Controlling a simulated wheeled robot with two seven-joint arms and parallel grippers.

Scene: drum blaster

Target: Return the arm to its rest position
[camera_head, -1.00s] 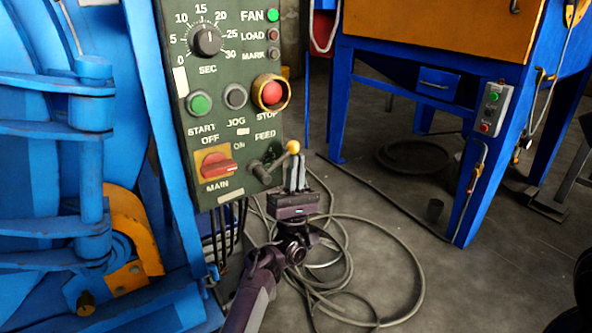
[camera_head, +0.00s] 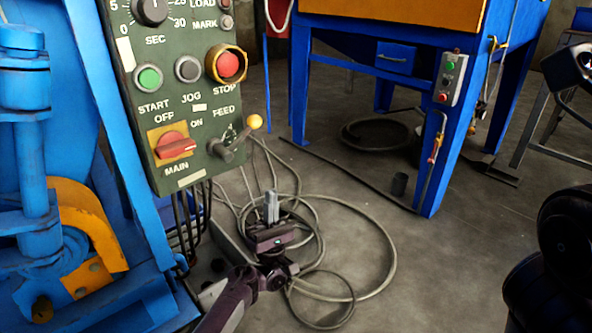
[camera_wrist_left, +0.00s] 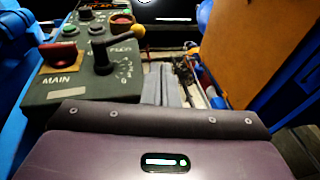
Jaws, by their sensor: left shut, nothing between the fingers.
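My left gripper (camera_head: 271,207) is in the lower middle of the head view, below and to the right of the control panel (camera_head: 195,181). Its fingers are shut together with nothing between them, and they stand apart from the panel. In the left wrist view the shut fingers (camera_wrist_left: 163,84) point forward, right of the feed lever. The feed lever (camera_head: 241,137) has a yellow knob (camera_head: 254,122) and sits at the panel's lower right. It also shows in the wrist view with its knob (camera_wrist_left: 138,30). A dark part of my right arm is at the right edge; its gripper is out of view.
The panel carries a red main switch (camera_head: 174,145), a green start button (camera_head: 148,77) and a red stop button (camera_head: 228,64). Cable loops (camera_head: 375,275) lie on the floor around the left gripper. A blue cabinet (camera_head: 318,65) stands behind. Floor is open at centre right.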

